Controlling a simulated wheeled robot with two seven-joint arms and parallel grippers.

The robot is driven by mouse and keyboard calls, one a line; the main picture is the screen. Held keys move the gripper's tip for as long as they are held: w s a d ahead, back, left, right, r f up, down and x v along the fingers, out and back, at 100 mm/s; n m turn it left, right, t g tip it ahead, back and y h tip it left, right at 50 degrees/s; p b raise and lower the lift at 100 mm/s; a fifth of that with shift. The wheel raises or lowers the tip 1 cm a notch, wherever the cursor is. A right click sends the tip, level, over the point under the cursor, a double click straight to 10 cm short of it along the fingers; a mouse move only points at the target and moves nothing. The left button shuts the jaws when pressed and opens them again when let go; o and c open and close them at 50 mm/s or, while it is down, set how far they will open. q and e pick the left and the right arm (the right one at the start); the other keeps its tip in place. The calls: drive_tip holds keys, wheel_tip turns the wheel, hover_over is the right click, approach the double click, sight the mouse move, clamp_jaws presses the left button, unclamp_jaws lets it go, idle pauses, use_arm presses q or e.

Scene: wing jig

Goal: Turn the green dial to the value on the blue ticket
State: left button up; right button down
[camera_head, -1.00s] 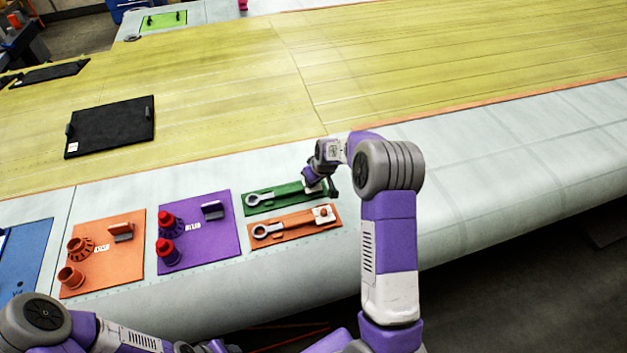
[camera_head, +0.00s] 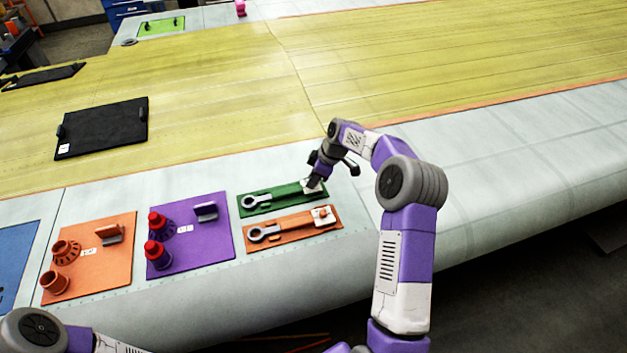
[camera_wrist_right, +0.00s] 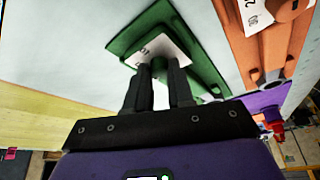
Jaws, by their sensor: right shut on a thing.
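The green board (camera_head: 283,200) lies on the pale wing edge, with a grey wrench-like piece (camera_head: 256,202) at its left end and a white dial plate (camera_head: 310,188) at its right end. My right gripper (camera_head: 314,181) reaches down onto that plate. In the right wrist view the fingers (camera_wrist_right: 163,66) are close together over the white plate (camera_wrist_right: 172,46), with part of a printed number showing. They are shut on the green dial, which the fingers hide. No blue ticket can be made out. My left gripper is out of view.
An orange board (camera_head: 288,232) with a similar wrench and dial lies just in front of the green board. A purple panel (camera_head: 212,240) with red-capped posts and an orange panel (camera_head: 100,270) stand to the left. A blue panel (camera_head: 15,255) is cut off at the left edge.

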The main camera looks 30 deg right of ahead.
drive_tip(key=shift+w+r+n+g+y, duration=0.15)
drive_tip(key=shift+n+g+y, duration=0.15)
drive_tip(key=shift+n, duration=0.9)
drive_tip(key=c, duration=1.3)
unclamp_jaws()
drive_tip(key=shift+o, duration=0.2)
drive_tip(key=v, duration=0.7)
drive_tip(key=shift+r, duration=0.25)
drive_tip(key=shift+d+f, duration=0.1)
